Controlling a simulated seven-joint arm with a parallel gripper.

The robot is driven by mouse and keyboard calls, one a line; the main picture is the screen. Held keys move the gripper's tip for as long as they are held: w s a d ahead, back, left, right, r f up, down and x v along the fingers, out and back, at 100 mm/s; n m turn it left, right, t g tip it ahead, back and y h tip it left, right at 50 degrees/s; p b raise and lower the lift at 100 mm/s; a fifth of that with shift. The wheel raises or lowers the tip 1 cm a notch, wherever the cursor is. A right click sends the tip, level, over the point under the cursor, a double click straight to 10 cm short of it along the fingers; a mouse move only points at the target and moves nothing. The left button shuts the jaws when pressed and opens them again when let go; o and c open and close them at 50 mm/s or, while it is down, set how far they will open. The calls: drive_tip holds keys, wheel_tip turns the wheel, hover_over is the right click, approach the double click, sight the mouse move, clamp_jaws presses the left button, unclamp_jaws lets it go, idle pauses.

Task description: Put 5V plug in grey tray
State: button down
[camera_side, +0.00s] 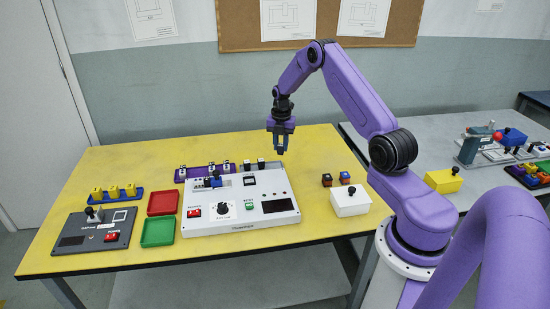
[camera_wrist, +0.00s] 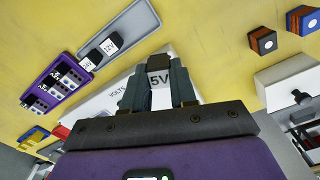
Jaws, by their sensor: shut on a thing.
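The 5V plug (camera_wrist: 160,77) is held between the fingers of my gripper (camera_wrist: 160,68), with its white label facing the wrist camera. In the side view my gripper (camera_side: 281,151) points down and hangs above the table, up and to the right of the grey tray (camera_side: 274,165). The plug is hard to make out there. The wrist view shows the grey tray (camera_wrist: 136,22) at upper left, with two dark plugs in it; one is the 12V plug (camera_wrist: 110,43). Its other end looks bare. The gripper is apart from the tray.
A purple tray (camera_wrist: 60,68) with several small plugs lies left of the grey tray. The white control panel (camera_side: 240,205) stands in front. Red (camera_side: 163,203) and green (camera_side: 158,232) trays lie left.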

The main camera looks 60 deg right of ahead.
drive_tip(key=w+f, duration=0.1)
drive_tip(key=w+d+f, duration=0.1)
drive_tip(key=f, duration=0.1)
drive_tip(key=w+d+f, duration=0.1)
drive_tip(key=f, duration=0.1)
drive_tip(key=shift+w+f, duration=0.15)
drive_tip(key=shift+w, duration=0.25)
drive_tip(key=shift+w+d+f, duration=0.1)
drive_tip(key=shift+w+f, duration=0.05)
drive_tip(key=shift+f, duration=1.55)
drive_tip(key=shift+f, duration=0.1)
drive_tip(key=c, duration=0.9)
unclamp_jaws()
